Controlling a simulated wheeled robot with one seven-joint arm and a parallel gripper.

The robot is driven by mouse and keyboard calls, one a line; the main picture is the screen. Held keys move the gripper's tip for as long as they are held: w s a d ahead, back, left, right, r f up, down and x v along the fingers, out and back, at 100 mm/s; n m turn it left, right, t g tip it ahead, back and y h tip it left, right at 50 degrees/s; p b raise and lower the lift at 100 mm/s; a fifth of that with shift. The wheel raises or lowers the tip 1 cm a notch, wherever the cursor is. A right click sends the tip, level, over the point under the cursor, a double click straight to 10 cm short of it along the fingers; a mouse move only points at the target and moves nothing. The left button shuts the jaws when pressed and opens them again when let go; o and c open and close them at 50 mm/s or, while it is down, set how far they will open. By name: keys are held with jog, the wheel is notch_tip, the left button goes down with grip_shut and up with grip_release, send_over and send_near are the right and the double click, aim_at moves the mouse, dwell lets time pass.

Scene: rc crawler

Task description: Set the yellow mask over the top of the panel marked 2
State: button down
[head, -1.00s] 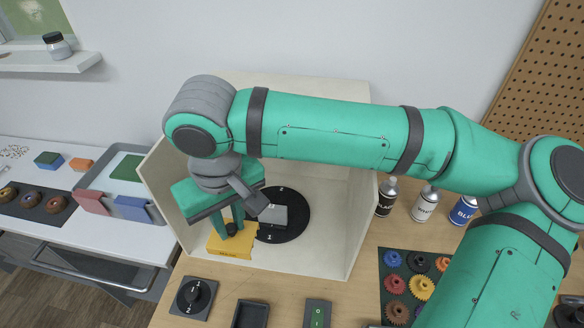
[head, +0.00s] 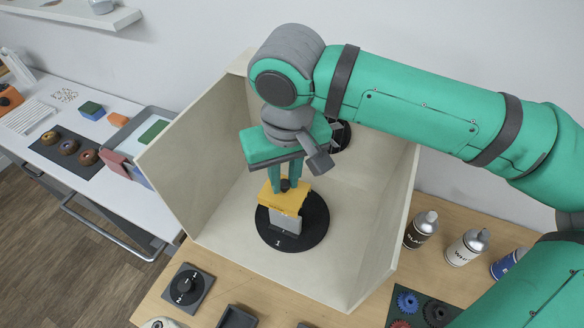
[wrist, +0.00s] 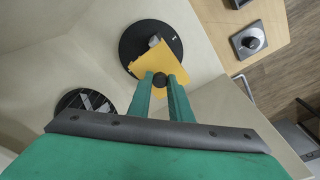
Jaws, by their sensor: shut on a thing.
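My gripper (head: 291,184) is shut on the dark knob of the yellow mask (head: 277,200), inside the pale booth. The mask also shows in the wrist view (wrist: 174,67), below my fingers (wrist: 160,82). A grey panel (head: 285,223) stands on the black turntable (head: 313,238). In the head view the mask overlaps the panel's upper part; I cannot tell whether they touch. In the wrist view a small part of the panel (wrist: 155,41) shows past the mask's edge. A white 1 is on the turntable's near rim. No 2 is readable on the panel.
The booth's left wall (head: 190,175) and right wall (head: 390,245) flank my gripper. A dark fan (head: 341,136) is at its back. A dial (head: 187,287) sits in front. Spray cans (head: 421,229) stand at right. The booth floor left of the turntable is clear.

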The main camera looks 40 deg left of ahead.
aim_at(285, 187)
dwell(0.4)
jog(key=shift+f, duration=2.25)
jog(key=shift+f, duration=2.1)
jog(key=c, duration=1.5)
grip_release()
jog(key=shift+c, duration=0.2)
jog(key=shift+r, duration=4)
